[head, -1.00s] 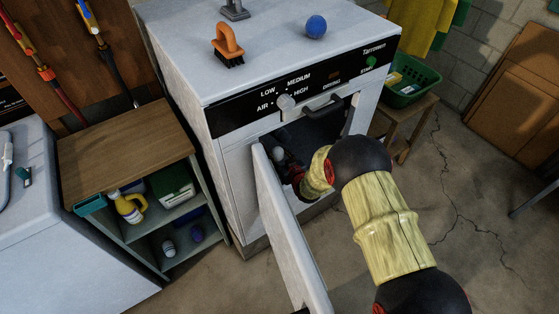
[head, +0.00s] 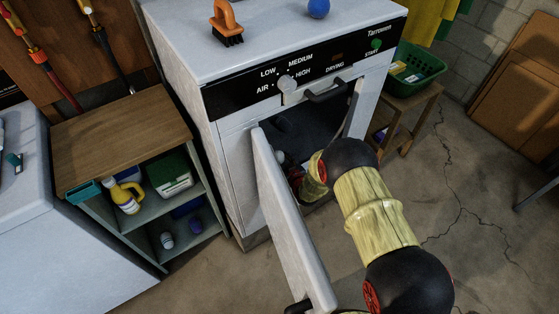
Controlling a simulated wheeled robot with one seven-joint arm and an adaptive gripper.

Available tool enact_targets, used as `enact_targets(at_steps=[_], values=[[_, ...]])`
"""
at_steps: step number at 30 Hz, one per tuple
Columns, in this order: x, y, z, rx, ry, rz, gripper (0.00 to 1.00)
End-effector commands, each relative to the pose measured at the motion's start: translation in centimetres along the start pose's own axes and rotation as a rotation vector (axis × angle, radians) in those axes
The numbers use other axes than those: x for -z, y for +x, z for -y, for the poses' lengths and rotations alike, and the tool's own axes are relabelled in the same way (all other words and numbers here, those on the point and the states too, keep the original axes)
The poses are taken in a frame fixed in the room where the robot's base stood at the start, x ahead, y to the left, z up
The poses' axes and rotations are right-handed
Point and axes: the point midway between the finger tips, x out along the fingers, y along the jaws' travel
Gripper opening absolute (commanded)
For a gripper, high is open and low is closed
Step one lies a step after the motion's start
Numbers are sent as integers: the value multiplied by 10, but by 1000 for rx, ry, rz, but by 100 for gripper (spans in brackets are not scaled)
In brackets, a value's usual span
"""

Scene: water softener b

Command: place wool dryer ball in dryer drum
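The dryer (head: 230,145) stands in the middle with its door (head: 285,215) swung open towards me. The dark drum opening (head: 305,125) is beside my arm. My gripper (head: 288,172) is low at the opening, behind the door's edge, and mostly hidden. A small pale rounded thing (head: 279,156) shows by its tip; it may be the wool dryer ball, but I cannot tell whether it is held. A blue ball (head: 318,8) rests on top of the dryer. The fingers are too hidden to show whether they are open.
An orange-handled brush (head: 227,25) stands on the dryer top. A wooden-topped shelf (head: 120,125) with bottles and boxes is at left. A green basket (head: 416,70) sits on a stool (head: 405,110) at right. The cracked floor (head: 480,200) at right is clear.

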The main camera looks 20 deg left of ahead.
Motion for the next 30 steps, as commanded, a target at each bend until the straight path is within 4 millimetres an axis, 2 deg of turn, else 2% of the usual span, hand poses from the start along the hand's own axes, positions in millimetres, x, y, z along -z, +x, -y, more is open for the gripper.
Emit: enact_targets(at_steps=[3, 4, 13, 24, 30], values=[[-3, 1, 0, 0, 0, 1, 20], [-3, 1, 0, 0, 0, 1, 45], [-3, 1, 0, 0, 0, 1, 62], [1, -1, 0, 0, 0, 0, 62], [3, -30, 0, 0, 1, 2, 62]])
